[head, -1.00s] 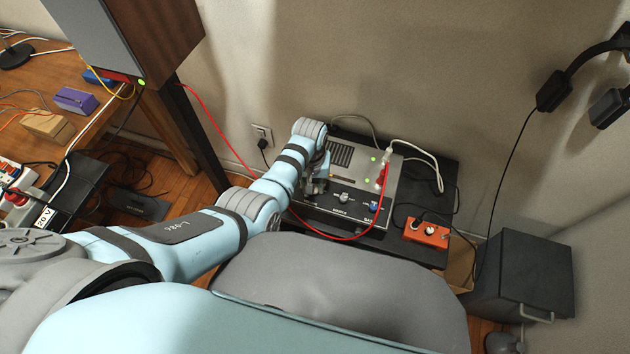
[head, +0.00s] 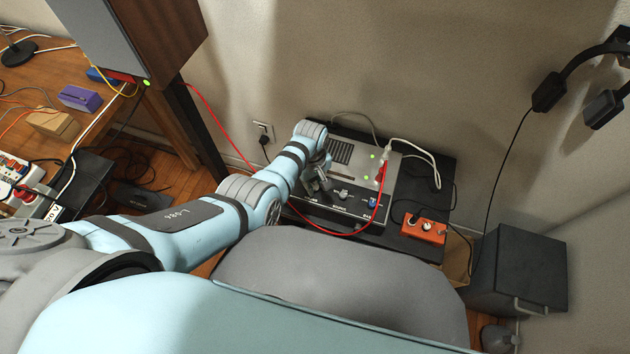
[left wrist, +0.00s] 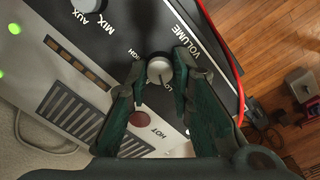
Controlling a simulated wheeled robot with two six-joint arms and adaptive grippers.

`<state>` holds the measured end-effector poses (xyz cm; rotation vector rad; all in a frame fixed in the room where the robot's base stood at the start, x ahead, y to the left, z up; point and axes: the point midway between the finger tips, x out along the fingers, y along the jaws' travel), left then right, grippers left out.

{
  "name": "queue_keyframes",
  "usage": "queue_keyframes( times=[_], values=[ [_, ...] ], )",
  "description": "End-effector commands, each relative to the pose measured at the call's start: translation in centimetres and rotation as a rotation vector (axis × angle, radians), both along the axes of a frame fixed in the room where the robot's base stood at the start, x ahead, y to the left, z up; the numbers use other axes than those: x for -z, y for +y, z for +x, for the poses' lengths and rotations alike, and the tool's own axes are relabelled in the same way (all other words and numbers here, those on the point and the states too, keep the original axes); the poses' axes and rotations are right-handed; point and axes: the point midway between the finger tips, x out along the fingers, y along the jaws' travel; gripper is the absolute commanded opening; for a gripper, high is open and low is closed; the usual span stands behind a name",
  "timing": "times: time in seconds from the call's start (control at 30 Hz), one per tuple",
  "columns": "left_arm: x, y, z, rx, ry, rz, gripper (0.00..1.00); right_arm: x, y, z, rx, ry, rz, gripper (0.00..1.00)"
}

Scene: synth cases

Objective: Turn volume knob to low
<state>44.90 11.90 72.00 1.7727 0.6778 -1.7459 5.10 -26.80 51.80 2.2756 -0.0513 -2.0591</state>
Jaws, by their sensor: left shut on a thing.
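The volume knob (left wrist: 160,69) is a small pale round knob on the dark panel of a grey amplifier (head: 388,165). In the left wrist view "VOLUME", "HIGH" and a partly covered "LO…" are printed around it. My left gripper (left wrist: 160,75) has its two green fingers on either side of the knob and is shut on it. In the head view my left gripper (head: 319,184) is at the left part of the amplifier's front panel, and the knob is hidden there. My right gripper is not in view.
A selector knob (head: 343,194) and a blue knob (head: 373,202) sit right of my gripper. A red cable (head: 352,235) loops across the amplifier's front. An orange box (head: 425,230) stands to the right. A speaker (head: 135,38) stands at upper left.

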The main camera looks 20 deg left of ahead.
Motion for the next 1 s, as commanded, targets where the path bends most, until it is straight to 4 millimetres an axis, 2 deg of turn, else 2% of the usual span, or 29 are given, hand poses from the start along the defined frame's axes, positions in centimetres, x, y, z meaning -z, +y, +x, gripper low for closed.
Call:
queue_keyframes(
  times=[0.37, 0.4, 0.5, 0.83, 1.0],
  values=[
    [-0.1, 0.1, 0.1, -0.007, -0.003, 0.001, 0.00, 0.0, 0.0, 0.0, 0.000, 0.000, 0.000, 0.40],
    [-0.1, 0.0, 0.1, -0.006, -0.003, 0.001, 0.24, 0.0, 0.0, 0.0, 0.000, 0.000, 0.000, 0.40],
    [0.0, 0.0, 0.1, -0.006, -0.002, 0.001, 0.40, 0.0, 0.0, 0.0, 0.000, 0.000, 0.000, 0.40],
    [-0.1, 0.0, 0.0, -0.005, -0.001, 0.001, 0.41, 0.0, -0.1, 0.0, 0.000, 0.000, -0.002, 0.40],
    [-1.8, 0.0, 0.1, -0.006, -0.004, 0.000, 0.41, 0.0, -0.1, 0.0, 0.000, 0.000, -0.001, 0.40]
  ],
)
